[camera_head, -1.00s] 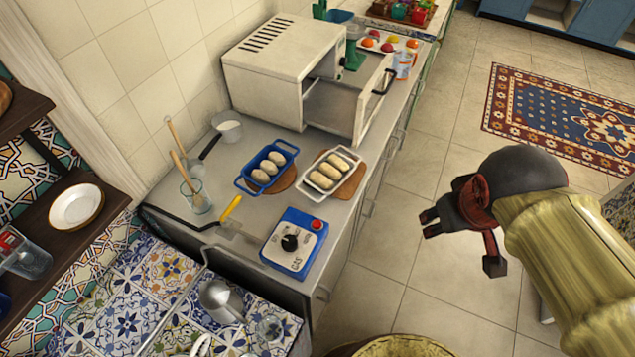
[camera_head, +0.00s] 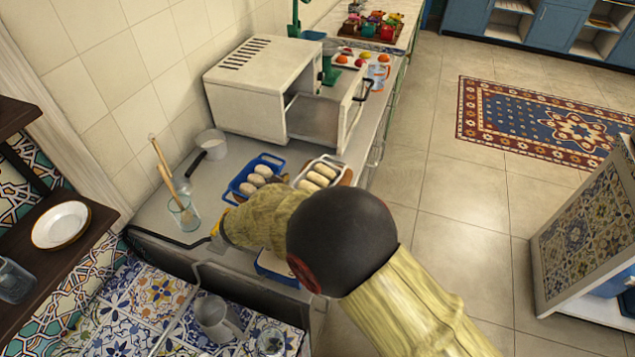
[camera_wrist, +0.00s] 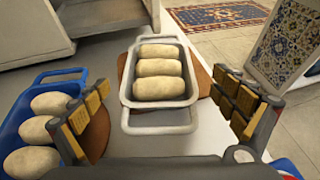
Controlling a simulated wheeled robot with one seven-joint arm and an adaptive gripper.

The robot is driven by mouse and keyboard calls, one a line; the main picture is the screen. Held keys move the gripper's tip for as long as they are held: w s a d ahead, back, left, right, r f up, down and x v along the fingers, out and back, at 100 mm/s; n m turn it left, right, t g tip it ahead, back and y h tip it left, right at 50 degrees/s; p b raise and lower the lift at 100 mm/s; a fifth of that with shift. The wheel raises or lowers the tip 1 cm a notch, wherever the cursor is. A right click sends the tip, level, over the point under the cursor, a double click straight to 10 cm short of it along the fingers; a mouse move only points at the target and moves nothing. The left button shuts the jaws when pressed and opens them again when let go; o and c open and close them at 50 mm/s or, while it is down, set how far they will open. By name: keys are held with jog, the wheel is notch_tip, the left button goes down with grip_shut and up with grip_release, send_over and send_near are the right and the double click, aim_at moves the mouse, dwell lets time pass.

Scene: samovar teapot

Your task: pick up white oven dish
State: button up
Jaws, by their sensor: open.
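The white oven dish (camera_wrist: 160,118) is a small rectangular tray with a handle at each end. My gripper (camera_wrist: 160,112) is open in the wrist view. Its yellow-padded fingers stand left and right of the near end of the dish, apart from it and above the counter.
A blue dish (camera_head: 239,187) with dough rolls stands just left of the white one. The white oven (camera_head: 262,95) with its door open stands behind. A glass (camera_head: 184,213) with wooden utensils is at the left. A blue box (camera_head: 277,268) is partly hidden by my arm.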

aim_at(317, 177)
jog(key=b+x, duration=0.1)
jog(key=x, duration=0.2)
jog(key=b+x, duration=0.2)
jog(key=x, duration=0.2)
jog(key=shift+w+r, duration=0.15)
jog(key=shift+w, duration=0.25)
jog(key=shift+c, duration=0.3)
jog(key=shift+r, duration=0.1)
jog(key=c, duration=1.4)
